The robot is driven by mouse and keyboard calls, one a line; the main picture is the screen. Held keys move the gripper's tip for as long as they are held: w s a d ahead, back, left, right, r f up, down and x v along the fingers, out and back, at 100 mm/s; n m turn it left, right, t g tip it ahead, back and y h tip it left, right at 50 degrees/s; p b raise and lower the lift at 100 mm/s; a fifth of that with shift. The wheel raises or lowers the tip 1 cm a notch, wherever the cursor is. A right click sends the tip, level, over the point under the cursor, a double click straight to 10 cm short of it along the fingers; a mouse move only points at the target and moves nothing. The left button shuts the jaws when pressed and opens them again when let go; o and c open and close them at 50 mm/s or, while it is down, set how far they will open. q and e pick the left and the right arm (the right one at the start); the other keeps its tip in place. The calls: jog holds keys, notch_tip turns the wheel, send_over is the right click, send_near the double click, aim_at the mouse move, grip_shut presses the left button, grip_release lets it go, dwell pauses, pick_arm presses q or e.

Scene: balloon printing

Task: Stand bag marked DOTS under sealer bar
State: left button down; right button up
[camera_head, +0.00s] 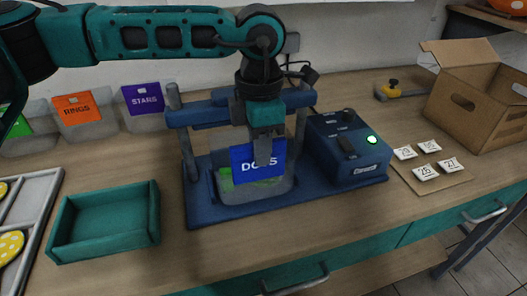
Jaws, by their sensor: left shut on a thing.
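The bag marked DOTS (243,166) has a blue label, a clear lower part and green contents. It is upright over the base plate of the blue sealer (200,205). My left gripper (263,165) comes down from above and is shut on the bag, covering part of its label. The sealer bar (205,114) spans two posts above and behind the bag, partly hidden by my gripper. I cannot tell whether the bag's bottom touches the plate or whether it is directly under the bar. My right gripper is out of view.
A control box (346,150) with a lit green button is right of the bag. RINGS (77,115) and STARS (146,105) bags stand at the left back. An empty teal tray (105,222) is front left. Numbered tags (425,172) and a cardboard box (470,100) are right.

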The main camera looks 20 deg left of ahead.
pick_arm(q)
jog(key=shift+w+a, duration=0.2)
jog(key=shift+w, duration=0.1)
jog(key=c, duration=1)
grip_release()
jog(key=s+r+p, duration=0.1)
jog(key=r, duration=0.1)
jog(key=d+r+p, duration=0.1)
jog(key=r, duration=0.1)
jog(key=s+r+p, duration=0.1)
jog(key=r, duration=0.2)
jog(key=shift+s+d, duration=0.3)
jog(key=shift+d, duration=0.05)
jog(key=shift+f, duration=0.1)
